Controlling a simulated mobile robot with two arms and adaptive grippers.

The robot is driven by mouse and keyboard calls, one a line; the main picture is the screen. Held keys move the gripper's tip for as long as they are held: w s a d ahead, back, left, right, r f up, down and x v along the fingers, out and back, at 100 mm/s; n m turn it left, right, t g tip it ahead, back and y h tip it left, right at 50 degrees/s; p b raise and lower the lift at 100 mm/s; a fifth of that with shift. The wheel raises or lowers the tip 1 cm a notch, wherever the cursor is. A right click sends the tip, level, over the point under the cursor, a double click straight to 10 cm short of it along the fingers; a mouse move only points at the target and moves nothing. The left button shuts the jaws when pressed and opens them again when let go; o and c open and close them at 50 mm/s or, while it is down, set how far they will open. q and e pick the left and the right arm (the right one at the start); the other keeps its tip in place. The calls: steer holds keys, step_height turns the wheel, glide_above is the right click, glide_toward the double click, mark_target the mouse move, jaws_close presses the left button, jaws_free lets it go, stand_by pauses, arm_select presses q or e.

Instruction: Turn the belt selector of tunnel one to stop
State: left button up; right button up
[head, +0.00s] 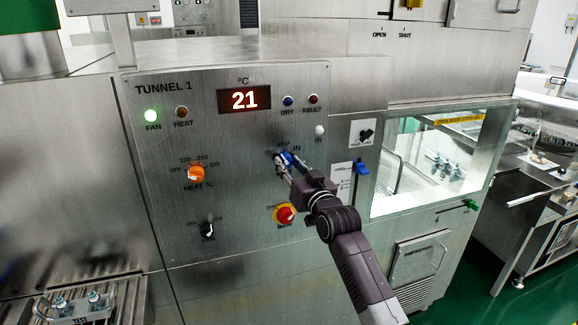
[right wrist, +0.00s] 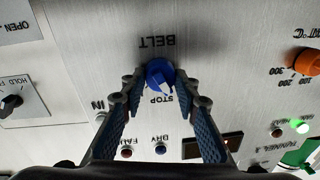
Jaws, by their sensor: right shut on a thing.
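The belt selector is a blue knob (right wrist: 160,70) on the tunnel 1 control panel (head: 170,120), labelled BELT. It has a pale pointer; in the upside-down right wrist view this points roughly down, towards the STOP label (right wrist: 160,98), but its exact angle is hard to tell. My right gripper (right wrist: 158,80) is shut on the knob, one finger on each side. In the head view the right gripper (head: 286,163) reaches the knob from the lower right and partly hides it and its labels. My left gripper is not in view.
Below the gripper is a red and yellow stop button (head: 286,214), close to my right arm. An orange heat knob (head: 196,174) and a black knob (head: 208,230) sit left. A blue handle (head: 362,169) and a window (head: 440,165) lie to the right.

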steer(key=m, duration=0.5)
steer(key=shift+f+t, duration=0.1)
steer(key=shift+t, duration=0.2)
steer(key=shift+m, duration=0.3)
steer(key=o, duration=1.1)
steer(key=shift+o, duration=0.2)
steer(key=v, duration=1.2)
